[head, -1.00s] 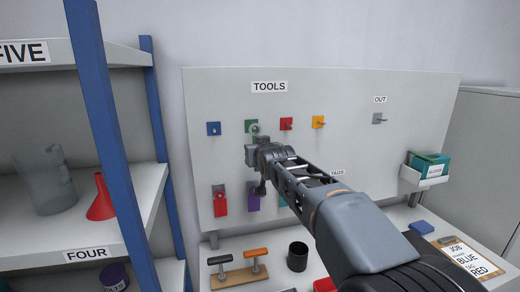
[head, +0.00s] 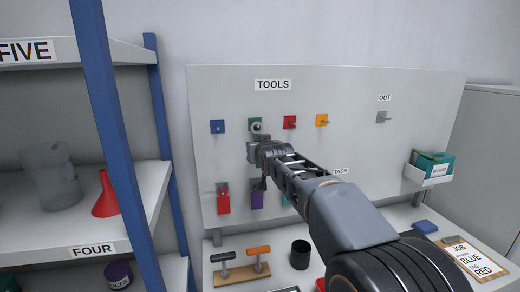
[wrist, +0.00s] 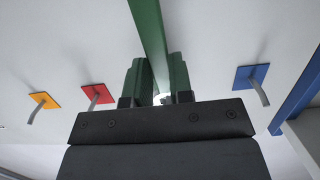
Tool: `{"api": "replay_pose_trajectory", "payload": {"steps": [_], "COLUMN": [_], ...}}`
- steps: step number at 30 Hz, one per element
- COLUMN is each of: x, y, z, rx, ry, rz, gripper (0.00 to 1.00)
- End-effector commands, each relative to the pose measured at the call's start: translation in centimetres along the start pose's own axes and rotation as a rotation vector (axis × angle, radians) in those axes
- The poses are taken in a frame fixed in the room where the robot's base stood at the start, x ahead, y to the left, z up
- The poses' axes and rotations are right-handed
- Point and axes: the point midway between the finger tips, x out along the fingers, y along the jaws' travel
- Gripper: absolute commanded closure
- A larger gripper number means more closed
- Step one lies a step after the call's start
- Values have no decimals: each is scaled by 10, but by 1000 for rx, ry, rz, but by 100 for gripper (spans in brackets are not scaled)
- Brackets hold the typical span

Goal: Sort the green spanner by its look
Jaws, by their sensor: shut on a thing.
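My gripper (head: 256,151) is at the board below the green hook plate (head: 256,124). It is shut on the green spanner (wrist: 148,25), whose green bar runs between the fingers in the wrist view. A pale ring shows in front of the green plate just above my gripper in the head view; I cannot tell whether it hangs on the hook. My gripper and arm hide the rest of the spanner in the head view.
The TOOLS board (head: 370,110) has blue (head: 217,126), red (head: 289,122) and yellow (head: 321,119) hooks, plus a grey OUT hook (head: 383,117). Tags hang lower, partly behind my arm. A booklet holder (head: 428,176) is at right, blue-posted shelves (head: 110,130) at left.

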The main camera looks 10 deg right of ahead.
Motion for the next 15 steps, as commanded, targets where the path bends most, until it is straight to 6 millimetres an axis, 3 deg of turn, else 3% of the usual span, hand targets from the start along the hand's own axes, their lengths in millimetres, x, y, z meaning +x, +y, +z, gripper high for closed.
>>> {"api": "replay_pose_trajectory", "payload": {"steps": [11, 12, 15], "x": [0, 0, 0], "y": [0, 0, 0], "z": [-1, -1, -1], "rx": [0, 0, 0], "ry": [2, 2, 2], "rz": [0, 0, 0], "gripper": [100, 77, 68]}}
